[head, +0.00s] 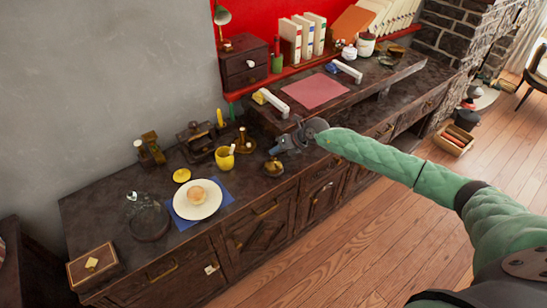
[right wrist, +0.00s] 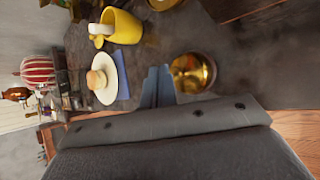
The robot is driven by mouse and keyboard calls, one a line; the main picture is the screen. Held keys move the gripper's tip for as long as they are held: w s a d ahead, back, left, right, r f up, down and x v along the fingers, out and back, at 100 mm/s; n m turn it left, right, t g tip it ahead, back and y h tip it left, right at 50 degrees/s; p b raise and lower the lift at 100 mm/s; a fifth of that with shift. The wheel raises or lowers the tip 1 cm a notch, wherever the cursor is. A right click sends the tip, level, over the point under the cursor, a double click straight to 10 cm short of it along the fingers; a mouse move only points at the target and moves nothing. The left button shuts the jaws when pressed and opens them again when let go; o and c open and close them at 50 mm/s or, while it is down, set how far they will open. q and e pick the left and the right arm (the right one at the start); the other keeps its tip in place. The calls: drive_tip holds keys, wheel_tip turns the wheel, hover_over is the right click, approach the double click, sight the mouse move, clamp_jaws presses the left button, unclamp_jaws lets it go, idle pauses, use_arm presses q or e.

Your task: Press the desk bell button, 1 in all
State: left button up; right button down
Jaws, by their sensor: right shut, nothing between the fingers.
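The desk bell (head: 273,167) is a small brass dome near the front edge of the dark counter. It also shows in the right wrist view (right wrist: 193,72), just right of the fingertips. My right gripper (head: 274,152) is shut and empty, and its tips are just above or behind the bell in the head view. In the right wrist view the blue-grey fingers (right wrist: 157,85) appear beside the bell, with a small gap in the picture. Contact with the button cannot be told. My left gripper is out of view.
A yellow mug (head: 225,158) stands left of the bell. A white plate (head: 197,199) with a bun lies on a blue napkin further left. A brass candlestick-like piece (head: 243,141) stands behind. A raised shelf with a pink mat (head: 315,91) is to the right.

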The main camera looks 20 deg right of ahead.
drive_tip(key=shift+r, duration=0.15)
wheel_tip(320, 180, up, 5)
drive_tip(key=p, duration=0.3)
idle(0.8)
